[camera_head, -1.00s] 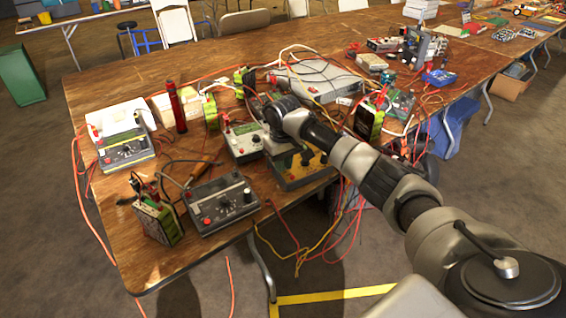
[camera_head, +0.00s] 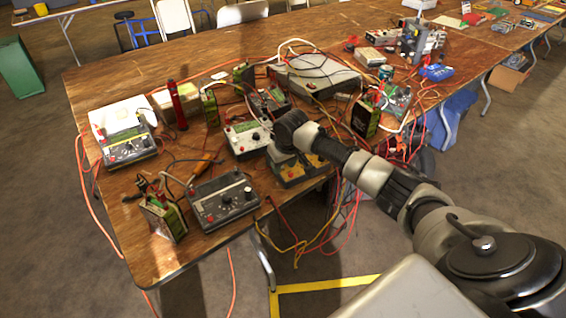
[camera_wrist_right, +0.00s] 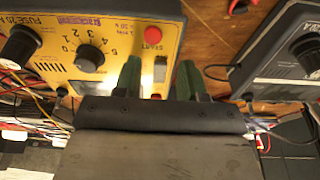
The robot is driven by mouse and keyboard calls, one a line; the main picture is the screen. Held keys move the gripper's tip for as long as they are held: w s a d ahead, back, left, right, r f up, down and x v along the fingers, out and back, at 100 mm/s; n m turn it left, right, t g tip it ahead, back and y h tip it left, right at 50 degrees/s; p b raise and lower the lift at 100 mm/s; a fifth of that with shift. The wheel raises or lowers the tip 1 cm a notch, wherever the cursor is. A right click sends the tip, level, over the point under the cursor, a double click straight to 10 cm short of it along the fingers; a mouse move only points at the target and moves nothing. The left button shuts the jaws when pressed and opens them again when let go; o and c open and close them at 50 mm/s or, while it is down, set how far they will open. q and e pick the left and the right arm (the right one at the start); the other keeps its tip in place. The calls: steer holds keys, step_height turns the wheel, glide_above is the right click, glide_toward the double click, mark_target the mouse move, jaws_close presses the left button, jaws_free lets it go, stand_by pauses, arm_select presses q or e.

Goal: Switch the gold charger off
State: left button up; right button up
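The gold charger (camera_head: 290,174) sits at the table's near edge, partly covered by my right wrist in the head view. In the right wrist view its yellow panel (camera_wrist_right: 112,18) shows a black numbered dial (camera_wrist_right: 89,57), a red START button (camera_wrist_right: 152,35) and a small pale rocker switch (camera_wrist_right: 160,72). My right gripper (camera_wrist_right: 160,64) is open, its two green fingertips apart at the panel's lower right. The switch lies between the fingers in the picture; I cannot tell whether they touch the panel. In the head view my right fingers are hidden. My left gripper is not in view.
A dark grey charger (camera_head: 222,200) stands left of the gold one, and a white-fronted charger (camera_head: 249,138) behind it. A black-panelled charger (camera_wrist_right: 285,50) is close on the right in the wrist view. Loose cables run across the wooden table (camera_head: 110,215) and hang over its edge.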

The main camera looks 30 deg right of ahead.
steer(key=shift+r, duration=0.1)
steer(key=v, duration=1)
steer(key=shift+r+p, duration=0.3)
steer(key=shift+p, duration=0.05)
steer(key=shift+s, duration=0.1)
